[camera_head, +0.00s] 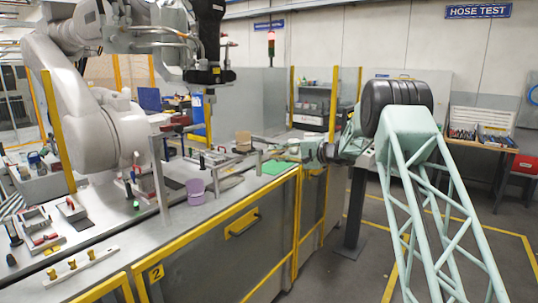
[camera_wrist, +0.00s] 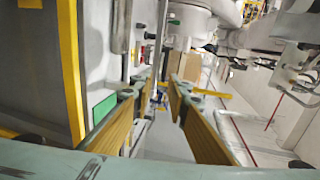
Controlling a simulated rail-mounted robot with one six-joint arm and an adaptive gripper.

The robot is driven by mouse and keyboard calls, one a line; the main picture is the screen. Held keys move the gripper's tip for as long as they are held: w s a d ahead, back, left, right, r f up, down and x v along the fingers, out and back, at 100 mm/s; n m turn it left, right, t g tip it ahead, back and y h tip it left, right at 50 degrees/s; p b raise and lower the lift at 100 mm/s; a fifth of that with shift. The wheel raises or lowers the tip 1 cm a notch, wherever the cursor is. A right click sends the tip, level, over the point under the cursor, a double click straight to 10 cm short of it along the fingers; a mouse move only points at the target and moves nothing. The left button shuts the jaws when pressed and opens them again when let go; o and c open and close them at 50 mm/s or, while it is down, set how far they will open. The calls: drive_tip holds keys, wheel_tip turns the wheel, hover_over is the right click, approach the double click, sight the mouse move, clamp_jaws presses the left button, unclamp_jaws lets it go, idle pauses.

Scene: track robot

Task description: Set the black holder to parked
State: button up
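My gripper (camera_head: 276,155) reaches over the bench edge from the right in the head view, near the green mat. In the wrist view my gripper (camera_wrist: 155,90) shows two wood-coloured fingers with a clear gap between them; it is open and holds nothing. I cannot tell for sure which thing is the black holder. A large black block (camera_head: 209,75) hangs at the end of the grey robot arm, to the upper left of my gripper and apart from it. Smaller dark handles on the bench are too small to make out.
The steel bench (camera_head: 105,238) has yellow edging. Upright grey posts stand near the grey robot arm (camera_head: 84,125).

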drive_tip(key=shift+s+d+r, duration=0.1)
drive_tip(key=shift+s+d, duration=0.3)
drive_tip(key=shift+d, duration=0.1)
drive_tip(key=s+a+r+n+g, duration=0.1)
drive_tip(key=s+a+r, duration=0.15)
drive_tip(key=s, duration=0.45)
drive_tip(key=s+a+r+n+g+h, duration=0.1)
drive_tip(key=s+a+r+g, duration=0.1)
drive_tip(key=s+r, duration=0.35)
drive_tip(key=s+a+r+n+g, duration=0.1)
drive_tip(key=s+a+r, duration=0.1)
drive_tip(key=s, duration=0.6)
drive_tip(key=s+a+r+n+g+h, duration=0.1)
drive_tip(key=s+r+n+g+h, duration=0.2)
drive_tip(key=s, duration=2)
drive_tip(key=s+d+f+h, duration=0.2)
drive_tip(key=s+d, duration=0.3)
drive_tip(key=s, duration=1)
drive_tip(key=s+d+f+n+h, duration=0.1)
drive_tip(key=s+d+f+h, duration=0.1)
drive_tip(key=s, duration=1.4)
drive_tip(key=s+d+f+n+h, duration=0.1)
drive_tip(key=s+d+h, duration=0.3)
drive_tip(key=s, duration=1.1)
drive_tip(key=d+f, duration=0.1)
drive_tip(key=d, duration=0.2)
drive_tip(key=shift+s+d+f+t, duration=0.2)
drive_tip(key=shift+d+t, duration=0.1)
